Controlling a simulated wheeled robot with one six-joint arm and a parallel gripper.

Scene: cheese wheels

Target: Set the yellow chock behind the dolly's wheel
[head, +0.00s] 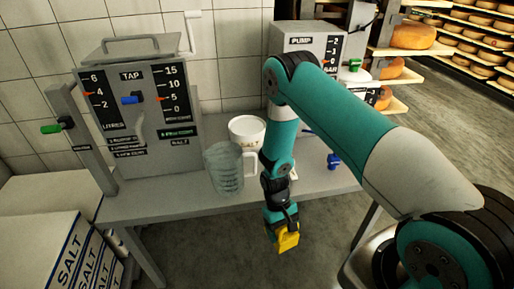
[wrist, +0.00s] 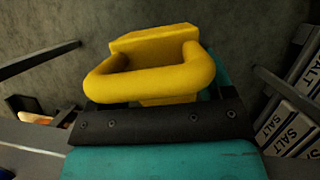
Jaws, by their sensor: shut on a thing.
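The yellow chock (head: 289,241) hangs in my gripper (head: 282,226) in front of the table, above the grey floor. In the wrist view the chock (wrist: 152,42) shows its thick looped handle and a block behind it. My gripper (wrist: 160,122) is shut on the chock; a dark jaw bar lies across the near side of the handle, and the far jaw is mostly hidden. I cannot make out the dolly or its wheel in either view.
A grey table (head: 150,205) bears the tap unit (head: 140,120), a clear jug (head: 225,168), a white tub (head: 246,130) and the pump unit (head: 305,45). Salt boxes (head: 75,250) stand at lower left. Cheese shelves (head: 470,40) are at upper right. Floor before the table looks clear.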

